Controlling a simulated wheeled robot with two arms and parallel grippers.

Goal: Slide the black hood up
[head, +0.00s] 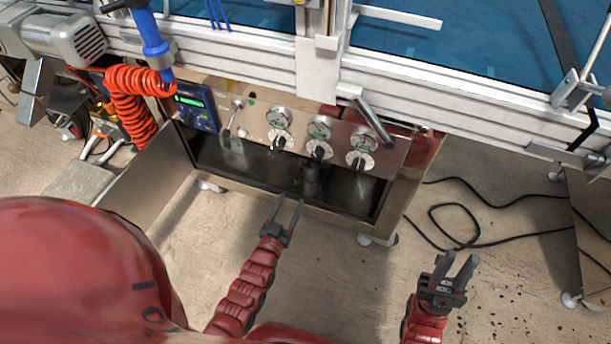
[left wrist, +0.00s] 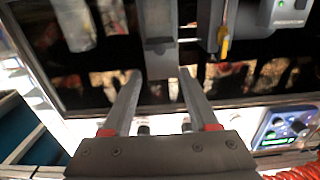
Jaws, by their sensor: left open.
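A dark upright cylinder-like piece (head: 312,178), which appears to be the black hood, stands in the black open recess below the steel gauge panel (head: 256,128). In the left wrist view a dark grey upright piece (left wrist: 158,28) shows just beyond the fingertips, roughly in line with the gap; I cannot tell whether they touch it. My left gripper (head: 291,199) is open and empty at the recess's front edge, left of and nearer than the piece. It also shows open in the left wrist view (left wrist: 159,72). My right gripper (head: 457,266) is open and empty, away to the right above the floor.
Gauges and black knobs (head: 319,150) sit on the panel above the recess. A coiled orange hose (head: 130,100) and a blue control box (head: 197,108) are at left. An aluminium rail (head: 450,95) runs overhead. Black cables (head: 460,220) lie on the floor at right.

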